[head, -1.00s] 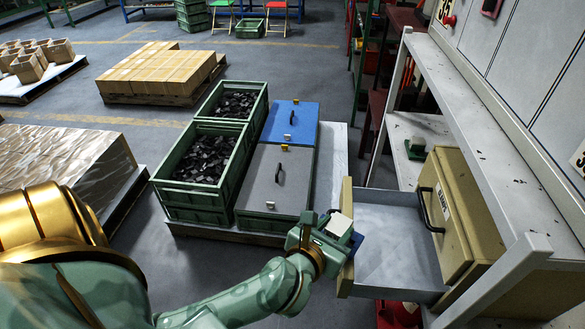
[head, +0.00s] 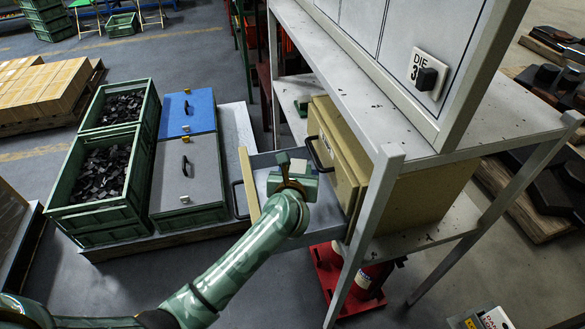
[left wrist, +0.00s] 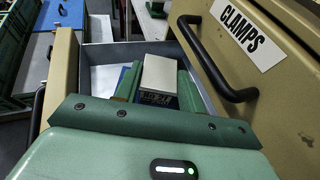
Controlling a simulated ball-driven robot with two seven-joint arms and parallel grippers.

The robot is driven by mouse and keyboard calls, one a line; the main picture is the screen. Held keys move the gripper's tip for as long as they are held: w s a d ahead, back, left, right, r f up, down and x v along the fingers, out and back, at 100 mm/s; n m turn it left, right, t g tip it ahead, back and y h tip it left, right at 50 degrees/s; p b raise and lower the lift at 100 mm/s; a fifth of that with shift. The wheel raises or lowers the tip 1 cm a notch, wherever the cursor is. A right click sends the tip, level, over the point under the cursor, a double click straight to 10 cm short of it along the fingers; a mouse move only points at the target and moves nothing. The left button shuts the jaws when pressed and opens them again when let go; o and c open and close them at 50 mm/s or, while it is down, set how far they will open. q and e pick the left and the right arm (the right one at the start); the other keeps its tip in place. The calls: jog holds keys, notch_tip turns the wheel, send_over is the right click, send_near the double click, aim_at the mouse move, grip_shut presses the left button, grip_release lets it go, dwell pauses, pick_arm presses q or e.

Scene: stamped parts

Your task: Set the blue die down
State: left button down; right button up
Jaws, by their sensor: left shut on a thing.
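The blue die (left wrist: 160,99) shows in the left wrist view as a block with a pale grey top and a dark blue side. It sits between the green fingers of my left gripper (left wrist: 158,88), which is shut on it. In the head view my left gripper (head: 291,172) is over the open grey drawer (head: 328,203), and its wrist largely hides the die. I cannot tell whether the die touches the drawer floor. My right gripper is not in view.
The beige cabinet (head: 338,150), labelled CLAMPS in the left wrist view, stands right of the drawer. Green crates (head: 104,165) and a grey-lidded box (head: 187,172) stand left. A shelf post (head: 368,225) rises in front. A DIE 3 sign (head: 427,72) hangs above.

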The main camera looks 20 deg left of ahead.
pick_arm(q)
jog(key=shift+w+d+f, duration=0.1)
jog(key=shift+d+f, duration=0.05)
jog(key=shift+d, duration=0.05)
jog(key=shift+f+b, duration=0.3)
jog(key=shift+b, duration=0.15)
notch_tip(320, 180, down, 4)
jog(key=b, duration=0.3)
jog(key=shift+f, duration=0.2)
jog(key=shift+f+b, duration=0.6)
jog(key=shift+b, duration=0.2)
jog(key=shift+f, duration=0.1)
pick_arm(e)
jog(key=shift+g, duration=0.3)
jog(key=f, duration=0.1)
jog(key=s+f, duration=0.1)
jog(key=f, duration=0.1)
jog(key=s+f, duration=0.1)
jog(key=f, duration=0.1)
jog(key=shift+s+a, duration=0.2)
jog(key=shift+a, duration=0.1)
pick_arm(q)
jog(key=shift+f+b, duration=0.45)
jog(key=shift+f, duration=0.05)
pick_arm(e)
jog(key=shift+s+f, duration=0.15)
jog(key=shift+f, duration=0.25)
pick_arm(q)
jog(key=c, duration=0.8)
grip_release()
